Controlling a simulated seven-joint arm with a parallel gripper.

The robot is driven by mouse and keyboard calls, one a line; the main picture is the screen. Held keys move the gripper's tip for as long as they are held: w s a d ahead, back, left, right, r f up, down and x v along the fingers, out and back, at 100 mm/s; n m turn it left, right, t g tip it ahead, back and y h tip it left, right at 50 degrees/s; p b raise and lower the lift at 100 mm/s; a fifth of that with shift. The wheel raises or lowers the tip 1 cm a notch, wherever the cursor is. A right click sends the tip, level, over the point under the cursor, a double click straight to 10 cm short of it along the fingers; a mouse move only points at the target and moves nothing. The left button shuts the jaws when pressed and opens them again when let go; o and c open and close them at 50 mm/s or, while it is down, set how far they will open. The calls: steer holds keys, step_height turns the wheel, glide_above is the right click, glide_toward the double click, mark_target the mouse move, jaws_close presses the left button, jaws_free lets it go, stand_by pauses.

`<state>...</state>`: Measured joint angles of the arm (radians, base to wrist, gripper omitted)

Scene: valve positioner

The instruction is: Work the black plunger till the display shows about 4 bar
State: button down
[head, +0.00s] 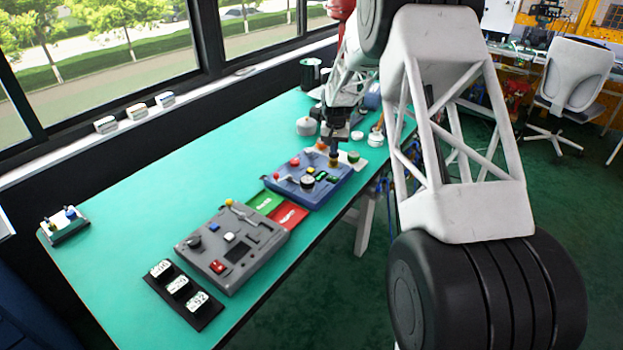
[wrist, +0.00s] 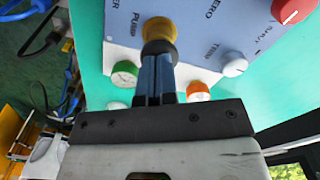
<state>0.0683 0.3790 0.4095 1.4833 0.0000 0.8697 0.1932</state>
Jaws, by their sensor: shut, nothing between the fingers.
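The blue positioner box (head: 290,187) sits on the green table, with small green-lit displays (head: 321,175) too small to read. In the wrist view, the black plunger (wrist: 158,47) sits in a yellow collar (wrist: 158,28) beside the word PUMP on the box's panel (wrist: 195,35). My gripper (wrist: 157,60) is shut and empty, its fingertips at the plunger's top, partly hiding it. I cannot tell whether they touch or how far the plunger is pressed. In the head view my gripper (head: 333,161) points down at the box's far right corner.
A grey control box (head: 232,245) and a black tray of number tags (head: 183,295) stand nearer on the table. Green (head: 265,202) and red (head: 289,215) cards lie between the boxes. A white knob (wrist: 235,65) and red knob (wrist: 291,10) rise from the panel. The table's left is mostly clear.

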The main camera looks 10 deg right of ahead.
steer(key=shift+r, duration=1.35)
steer(key=shift+r, duration=0.15)
steer(key=shift+r, duration=2.35)
